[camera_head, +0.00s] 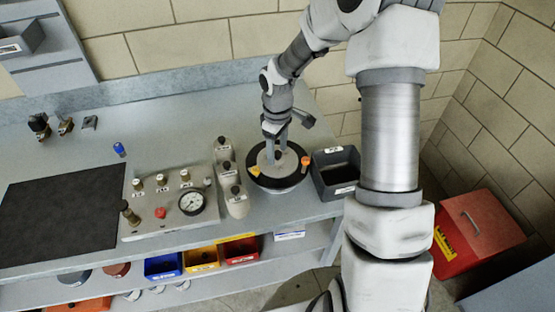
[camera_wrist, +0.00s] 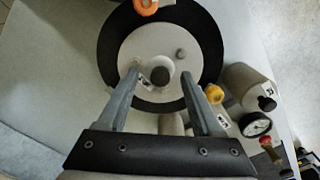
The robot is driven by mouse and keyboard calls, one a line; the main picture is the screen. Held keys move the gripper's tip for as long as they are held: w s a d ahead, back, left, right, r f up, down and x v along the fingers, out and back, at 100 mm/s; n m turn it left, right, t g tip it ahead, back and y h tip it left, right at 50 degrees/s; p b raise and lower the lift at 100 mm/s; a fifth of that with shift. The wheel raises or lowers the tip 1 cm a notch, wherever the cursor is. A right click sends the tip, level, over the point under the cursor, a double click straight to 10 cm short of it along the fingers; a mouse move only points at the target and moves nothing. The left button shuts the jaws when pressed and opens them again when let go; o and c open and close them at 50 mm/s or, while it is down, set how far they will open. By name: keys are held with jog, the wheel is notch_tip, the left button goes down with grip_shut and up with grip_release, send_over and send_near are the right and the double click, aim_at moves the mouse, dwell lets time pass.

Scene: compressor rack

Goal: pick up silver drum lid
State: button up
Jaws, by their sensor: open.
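The silver drum lid (camera_head: 266,158) is a round pale disc with a dark centre knob, set inside a black ring on a round drum at the right end of the bench. In the wrist view the lid (camera_wrist: 145,52) fills the upper middle, with its dark knob (camera_wrist: 160,76) near the centre. My gripper (camera_head: 276,146) points down over the lid. Its two fingers (camera_wrist: 160,80) are apart, one on each side of the knob in the wrist view. Nothing is held. I cannot tell whether the fingertips touch the lid.
Orange (camera_head: 305,160) and yellow (camera_head: 254,171) pieces sit on the ring's edge. A black bin (camera_head: 335,185) stands close on the right. Pale bottles (camera_head: 235,200) and a gauge panel (camera_head: 165,205) stand on the left. A black mat (camera_head: 60,205) lies farther left.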

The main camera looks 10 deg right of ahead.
jog(key=shift+f, duration=0.4)
jog(key=shift+c, duration=0.2)
grip_shut()
jog(key=shift+s, duration=0.1)
dwell(0.9)
